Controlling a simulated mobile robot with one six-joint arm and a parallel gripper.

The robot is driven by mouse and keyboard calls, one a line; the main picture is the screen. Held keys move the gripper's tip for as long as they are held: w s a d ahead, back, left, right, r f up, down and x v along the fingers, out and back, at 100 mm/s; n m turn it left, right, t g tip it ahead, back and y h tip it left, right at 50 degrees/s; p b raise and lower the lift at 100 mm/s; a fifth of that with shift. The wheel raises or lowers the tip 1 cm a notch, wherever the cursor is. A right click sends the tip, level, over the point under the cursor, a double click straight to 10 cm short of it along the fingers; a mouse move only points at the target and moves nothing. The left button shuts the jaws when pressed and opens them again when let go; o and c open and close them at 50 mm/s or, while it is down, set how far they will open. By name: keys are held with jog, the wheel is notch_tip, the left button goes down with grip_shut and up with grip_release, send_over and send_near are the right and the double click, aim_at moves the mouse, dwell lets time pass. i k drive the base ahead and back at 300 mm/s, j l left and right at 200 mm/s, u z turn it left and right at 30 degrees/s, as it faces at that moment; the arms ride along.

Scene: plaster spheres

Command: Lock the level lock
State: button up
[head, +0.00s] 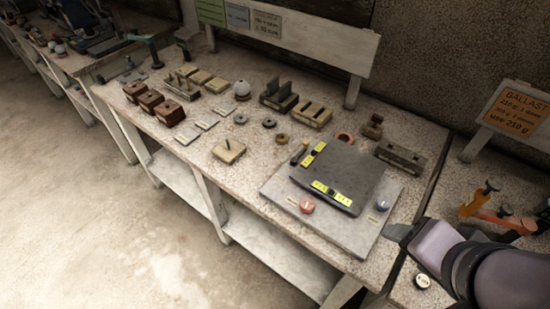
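A dark square plate (345,172) with yellow labelled strips sits on a wider grey base (275,190) at the right of the bench. A reddish round knob (307,205) stands on the base's front left, and a blue-grey knob (382,204) stands near its right corner. Small yellow tags lie by both knobs. I cannot tell which part is the level lock or how it is set. My gripper (398,232) reaches in from the lower right, just off the base's right corner and apart from the blue-grey knob. Its fingers are small and dark, and their opening cannot be made out.
Wooden blocks (169,113), slotted holders (311,112), dark rings (269,124) and a white sphere (242,89) cover the bench's left and middle. An orange ballast sign (515,108) and orange-handled tool (505,220) are at right.

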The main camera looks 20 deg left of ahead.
aim_at(305, 142)
jog(key=u, duration=0.95)
jog(key=i+j+u, duration=0.1)
jog(key=i, duration=0.35)
